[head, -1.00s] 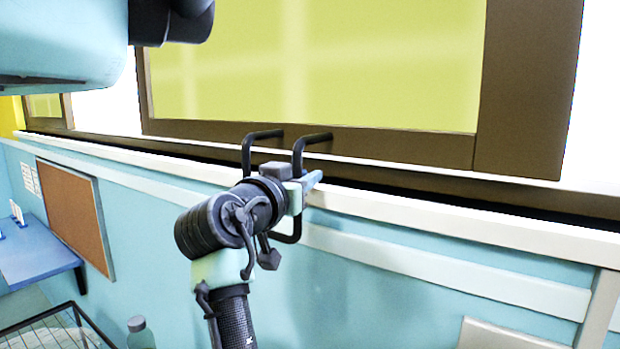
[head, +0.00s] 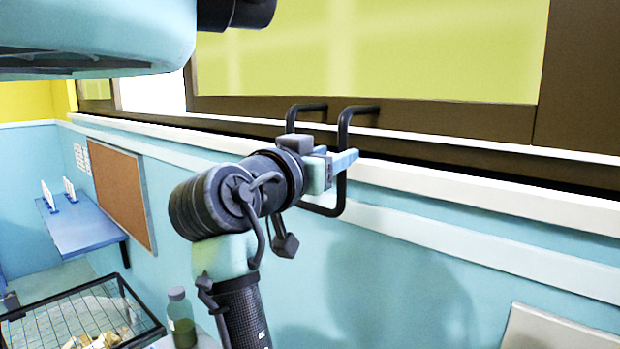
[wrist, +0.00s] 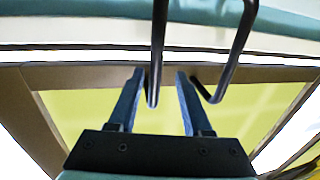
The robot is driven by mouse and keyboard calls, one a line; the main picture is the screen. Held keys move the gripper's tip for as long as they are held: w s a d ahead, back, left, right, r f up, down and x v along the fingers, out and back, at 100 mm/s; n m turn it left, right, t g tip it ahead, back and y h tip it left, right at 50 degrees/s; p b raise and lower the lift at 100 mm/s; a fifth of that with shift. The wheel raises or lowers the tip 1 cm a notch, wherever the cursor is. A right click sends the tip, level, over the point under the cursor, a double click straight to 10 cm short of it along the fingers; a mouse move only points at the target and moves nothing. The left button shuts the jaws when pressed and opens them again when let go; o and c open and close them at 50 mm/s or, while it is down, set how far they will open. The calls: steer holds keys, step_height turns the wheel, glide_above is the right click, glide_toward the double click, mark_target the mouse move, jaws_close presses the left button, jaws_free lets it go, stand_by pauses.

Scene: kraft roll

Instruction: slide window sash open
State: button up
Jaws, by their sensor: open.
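The window sash has a brown frame (head: 450,117) and a yellow-green pane (head: 400,50). A black U-shaped handle (head: 342,185) stands out from its bottom rail. My gripper (head: 338,168) is at the handle, its blue fingers overlapping the handle's right bar in the head view. In the wrist view the two fingers (wrist: 157,100) are apart, with one black handle bar (wrist: 158,55) in the gap between them. The other bar (wrist: 232,60) is outside the right finger. I cannot tell whether either finger touches the bar.
A white sill (head: 420,183) runs below the sash. A bright white gap (head: 153,92) shows left of it. A blue shelf (head: 85,228), a corkboard (head: 120,195), a wire basket (head: 95,310) and a bottle (head: 181,318) are at the lower left.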

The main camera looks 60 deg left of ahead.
steer(key=b+v, duration=0.2)
steer(key=v, duration=0.5)
steer(key=shift+s+r, duration=0.1)
steer(key=w+d+r+m+t+h, duration=0.1)
steer(key=w+d+r+t, duration=0.1)
steer(key=w+d, duration=0.5)
steer(key=w+d+r+m+t, duration=0.1)
steer(key=w+d+t, duration=0.15)
steer(key=d, duration=0.95)
steer(key=s+d+r+m+t+h, duration=0.1)
steer(key=s+d+t+h, duration=0.1)
steer(key=d, duration=0.5)
steer(key=s+d+r+m+t+h, duration=0.1)
steer(key=s+d+r+t+h, duration=0.1)
steer(key=d, duration=0.5)
steer(key=s+d+r+m+t+h, duration=0.1)
steer(key=s+d+t+h, duration=0.1)
steer(key=d, duration=0.5)
steer(key=shift+d+r+m+t+h+b, duration=0.2)
steer(key=shift+r+m+t+h+b, duration=0.25)
steer(key=shift+h, duration=0.45)
steer(key=shift+f, duration=0.15)
